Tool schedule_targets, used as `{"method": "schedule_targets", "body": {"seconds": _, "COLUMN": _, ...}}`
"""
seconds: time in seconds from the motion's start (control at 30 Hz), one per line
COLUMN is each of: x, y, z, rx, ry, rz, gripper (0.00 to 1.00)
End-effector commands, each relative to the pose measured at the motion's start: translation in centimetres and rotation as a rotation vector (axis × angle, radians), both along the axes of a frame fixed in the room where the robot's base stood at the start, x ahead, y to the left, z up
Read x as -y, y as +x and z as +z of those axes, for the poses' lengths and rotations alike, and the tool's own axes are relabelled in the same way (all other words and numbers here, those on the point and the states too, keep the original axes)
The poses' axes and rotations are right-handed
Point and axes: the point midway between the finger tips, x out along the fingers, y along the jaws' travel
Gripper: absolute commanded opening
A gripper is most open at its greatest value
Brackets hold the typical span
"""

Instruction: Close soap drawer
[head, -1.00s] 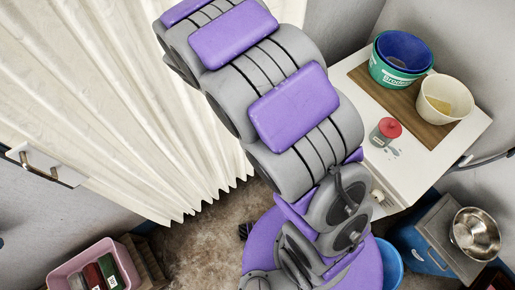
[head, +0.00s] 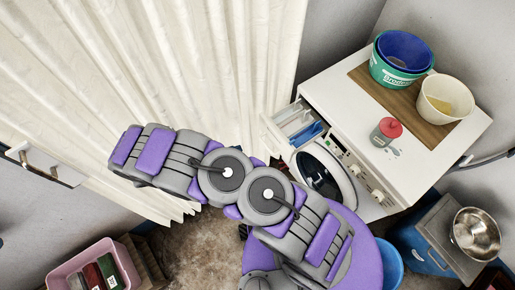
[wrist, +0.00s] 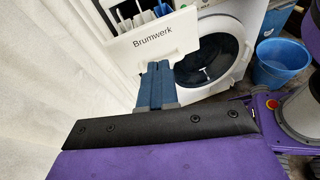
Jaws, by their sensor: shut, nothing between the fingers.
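The soap drawer (head: 301,125) is pulled out of the upper left of the white washing machine's front in the head view. Its inside shows blue and white compartments. In the wrist view its white front panel (wrist: 155,44) reads "Brumwerk", and the open compartments show behind it. My gripper (wrist: 157,66) is shut and empty, with blue fingers pointing at the lower edge of that panel. I cannot tell whether the tips touch it. My gripper cannot be made out in the head view.
The washing machine (head: 350,90) carries buckets (head: 400,60) and a red-lidded jar (head: 386,130). Its round door (head: 322,172) is below the drawer. A white curtain (head: 200,70) hangs close on the left. A blue bucket (wrist: 281,62) stands right of the machine.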

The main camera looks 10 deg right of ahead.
Motion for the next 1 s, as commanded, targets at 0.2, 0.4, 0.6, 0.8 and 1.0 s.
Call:
{"method": "schedule_targets", "body": {"seconds": 0.2, "x": -2.3, "y": -1.7, "z": -5.3, "rx": -0.064, "ry": -0.074, "rz": 0.162, "gripper": 0.00}}
{"method": "schedule_targets", "body": {"seconds": 0.4, "x": -2.9, "y": -2.2, "z": -7.0, "rx": -0.082, "ry": -0.094, "rz": 0.215, "gripper": 0.00}}
{"method": "schedule_targets", "body": {"seconds": 0.6, "x": -1.2, "y": -1.5, "z": -7.4, "rx": -0.083, "ry": -0.101, "rz": 0.214, "gripper": 0.00}}
{"method": "schedule_targets", "body": {"seconds": 0.8, "x": 2.0, "y": 0.1, "z": -8.3, "rx": -0.085, "ry": -0.097, "rz": 0.213, "gripper": 0.00}}
{"method": "schedule_targets", "body": {"seconds": 1.0, "x": 5.5, "y": 1.8, "z": -9.1, "rx": -0.085, "ry": -0.101, "rz": 0.213, "gripper": 0.00}}
